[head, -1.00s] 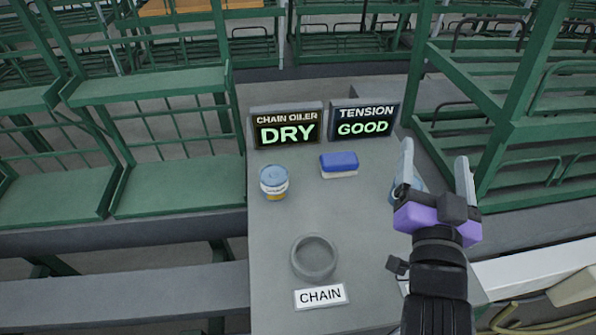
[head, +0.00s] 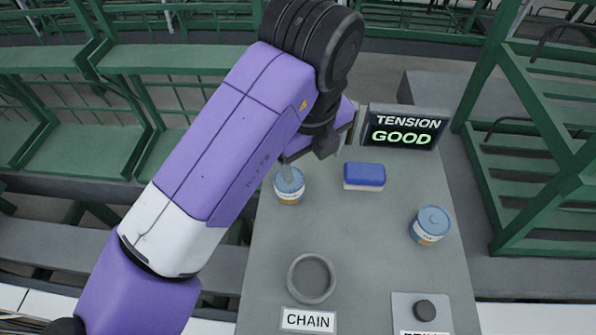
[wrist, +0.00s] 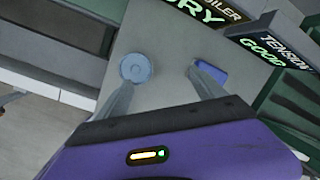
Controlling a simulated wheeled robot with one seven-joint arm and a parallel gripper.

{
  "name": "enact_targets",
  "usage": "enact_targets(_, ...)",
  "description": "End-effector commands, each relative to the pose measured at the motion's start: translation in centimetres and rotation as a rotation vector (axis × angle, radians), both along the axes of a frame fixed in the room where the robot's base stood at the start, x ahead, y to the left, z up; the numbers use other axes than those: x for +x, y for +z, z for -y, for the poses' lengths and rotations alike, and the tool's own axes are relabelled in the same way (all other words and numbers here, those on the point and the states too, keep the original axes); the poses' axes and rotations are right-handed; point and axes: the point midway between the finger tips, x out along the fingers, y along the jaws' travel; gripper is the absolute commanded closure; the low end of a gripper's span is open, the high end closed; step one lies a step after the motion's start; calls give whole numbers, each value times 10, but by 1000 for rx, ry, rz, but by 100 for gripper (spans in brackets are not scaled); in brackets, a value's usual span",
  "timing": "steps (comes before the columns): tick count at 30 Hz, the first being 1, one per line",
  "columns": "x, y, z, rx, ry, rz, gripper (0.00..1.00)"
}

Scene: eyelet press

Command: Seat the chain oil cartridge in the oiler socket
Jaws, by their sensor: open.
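A cartridge with a blue lid, pale label and yellow lower band (head: 288,186) stands upright on the grey bench. A similar one (head: 430,225) stands at the right. Their label text is too small to read. The round grey ring socket (head: 311,279) sits behind a CHAIN label and looks empty. My gripper is open beside the left cartridge; in the head view my arm partly hides it. In the wrist view, the left cartridge's lid (wrist: 135,68) is at the left fingertip of my gripper (wrist: 161,77), not clearly between the fingers.
A blue and white block (head: 364,176) lies near the right fingertip. A TENSION GOOD display (head: 403,131) stands at the back; the oiler display reads DRY (wrist: 195,10) in the wrist view. A dark knob on a plate (head: 425,309) is front right. Bench middle is clear.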

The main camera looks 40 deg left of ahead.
Motion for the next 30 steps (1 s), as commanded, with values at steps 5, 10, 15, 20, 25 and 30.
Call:
enact_targets(5, -38, 10, -24, 33, -45, -128, 21)
enact_targets(10, -42, -3, -27, 32, -53, -147, 21)
enact_targets(15, -39, -18, -29, 33, -53, -145, 21)
enact_targets(20, -33, -39, -29, 33, -53, -145, 21)
enact_targets(25, -32, -60, -31, 33, -51, -143, 21)
enact_targets(30, -31, -66, -32, 34, -52, -142, 21)
